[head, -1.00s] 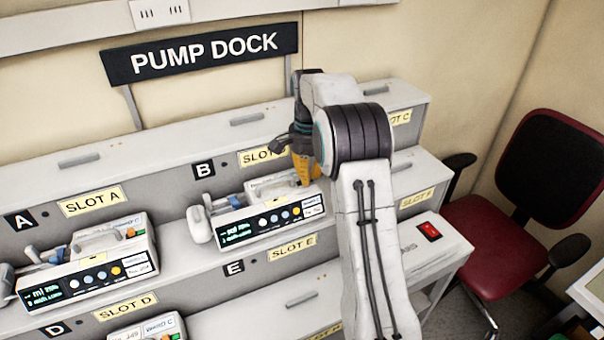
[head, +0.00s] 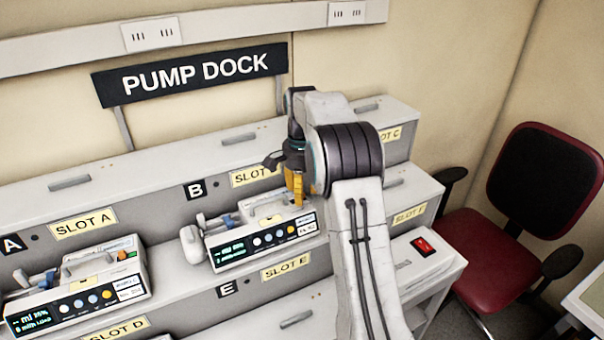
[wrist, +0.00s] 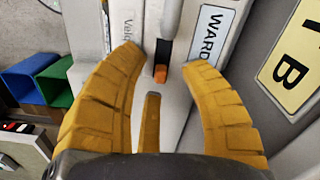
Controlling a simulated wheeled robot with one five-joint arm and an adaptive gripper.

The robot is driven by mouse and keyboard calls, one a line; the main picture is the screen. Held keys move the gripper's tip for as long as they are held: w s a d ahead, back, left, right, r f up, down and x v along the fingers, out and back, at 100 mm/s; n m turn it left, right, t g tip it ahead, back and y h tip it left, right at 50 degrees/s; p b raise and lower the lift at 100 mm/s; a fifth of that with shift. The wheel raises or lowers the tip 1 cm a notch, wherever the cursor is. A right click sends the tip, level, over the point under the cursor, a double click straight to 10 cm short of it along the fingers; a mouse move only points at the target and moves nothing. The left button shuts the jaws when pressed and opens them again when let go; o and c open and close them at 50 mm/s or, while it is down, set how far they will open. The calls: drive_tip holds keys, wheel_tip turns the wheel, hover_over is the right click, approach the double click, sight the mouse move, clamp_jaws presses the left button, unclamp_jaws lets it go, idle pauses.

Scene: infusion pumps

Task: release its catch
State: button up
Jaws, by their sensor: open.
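A white pump (head: 262,238) with a lit screen and coloured buttons sits on the dock below the SLOT B label (head: 255,175). My gripper (head: 294,190) points down over the pump's right end. In the wrist view my gripper (wrist: 166,62) is open, its yellow fingers spread to either side of a small orange catch (wrist: 160,73) in a dark slot on the pump's white top (wrist: 178,95). Neither finger appears to touch the catch. A grey handle bar lies just beyond it. My wrist hides part of the pump's back in the head view.
Another pump (head: 78,290) sits at slot A to the left. A red switch (head: 424,246) is on the dock's right end. A dark red chair (head: 545,190) stands to the right. Blue (wrist: 28,75) and green (wrist: 57,82) bins show in the wrist view.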

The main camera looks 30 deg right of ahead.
wheel_tip(320, 180, up, 11)
drive_tip(key=shift+r, duration=0.2)
idle(0.5)
idle(0.7)
